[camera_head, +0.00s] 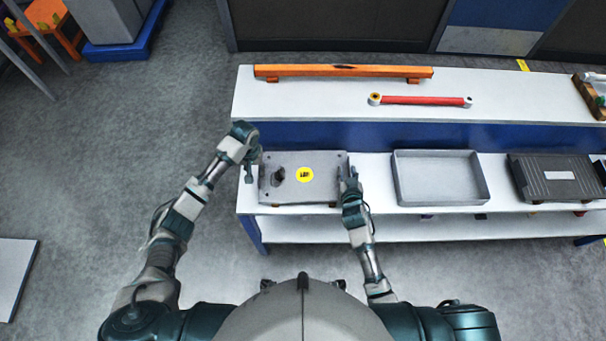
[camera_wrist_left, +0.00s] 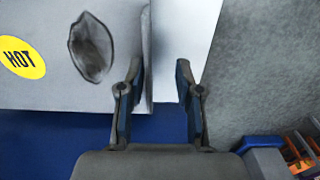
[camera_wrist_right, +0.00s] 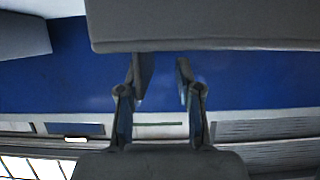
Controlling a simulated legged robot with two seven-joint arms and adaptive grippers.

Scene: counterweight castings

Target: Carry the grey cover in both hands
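The grey cover (camera_head: 325,187) is a flat slab with a round yellow label and a dark oval mark, lying on the white bench. The left wrist view shows its surface and edge (camera_wrist_left: 110,92), with the label reading HOT. My right gripper (camera_head: 349,178) is at the cover's right edge. Its fingers (camera_wrist_right: 160,68) are open and empty in the right wrist view, beside a grey slab edge; contact cannot be told.
A grey tray (camera_head: 399,180) sits right of the cover, then a dark ribbed casting (camera_head: 557,178). An orange beam (camera_head: 342,71) and a red rod (camera_head: 420,100) lie on the raised back shelf (camera_head: 330,105). Open floor (camera_head: 90,160) is to the left.

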